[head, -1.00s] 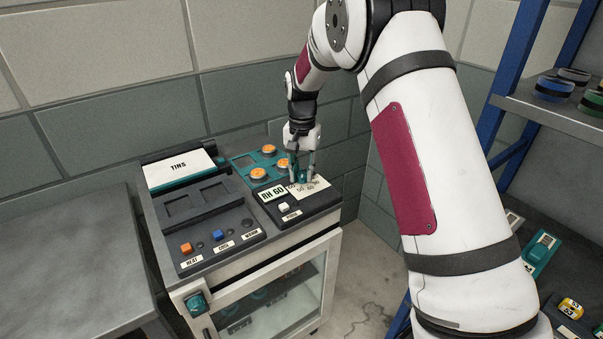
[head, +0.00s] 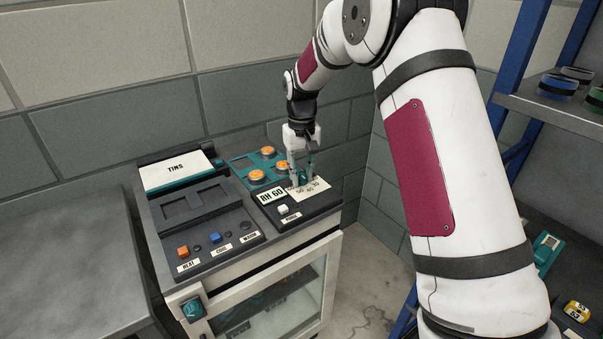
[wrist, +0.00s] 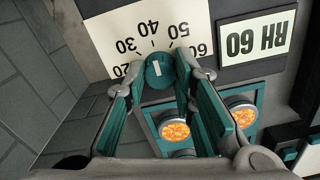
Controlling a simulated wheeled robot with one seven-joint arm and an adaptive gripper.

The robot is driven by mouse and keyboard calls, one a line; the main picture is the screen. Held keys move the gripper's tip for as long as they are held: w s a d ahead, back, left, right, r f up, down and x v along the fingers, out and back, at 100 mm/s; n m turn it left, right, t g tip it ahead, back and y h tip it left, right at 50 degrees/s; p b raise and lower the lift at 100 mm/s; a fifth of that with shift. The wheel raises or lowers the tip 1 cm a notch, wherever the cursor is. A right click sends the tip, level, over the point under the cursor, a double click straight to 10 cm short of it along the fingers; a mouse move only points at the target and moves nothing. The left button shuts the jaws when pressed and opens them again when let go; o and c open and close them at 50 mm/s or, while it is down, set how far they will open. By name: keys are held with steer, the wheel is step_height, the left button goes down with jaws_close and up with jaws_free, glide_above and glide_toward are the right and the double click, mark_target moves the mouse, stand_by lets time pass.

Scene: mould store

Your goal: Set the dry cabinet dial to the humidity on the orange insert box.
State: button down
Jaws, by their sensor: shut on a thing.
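The dry cabinet (head: 280,270) stands against the wall. Its dial knob (wrist: 160,72) is teal with a short white mark, beside a white scale plate (head: 322,186) numbered 20 to 60. In the wrist view the mark points roughly toward 40, though its exact reading is hard to tell. My gripper (wrist: 161,68) is shut on the knob, one finger on each side; it also shows at the cabinet top in the head view (head: 302,182). A white plate (wrist: 253,40) beside the scale reads RH 60. I cannot make out the orange insert box for certain.
A teal tray (head: 238,162) with orange-topped tins (head: 257,177) lies behind the panel. A panel with orange and blue buttons (head: 218,236) is to the left. A bare grey bench (head: 65,260) is further left. A blue-framed shelf (head: 550,108) at right holds rolls and small boxes.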

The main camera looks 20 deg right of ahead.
mark_target(302, 176)
stand_by(0.4)
steer(key=c, duration=1.3)
jaws_free()
steer(key=shift+c, duration=0.2)
step_height(302, 176, up, 12)
steer(key=shift+r, duration=0.15)
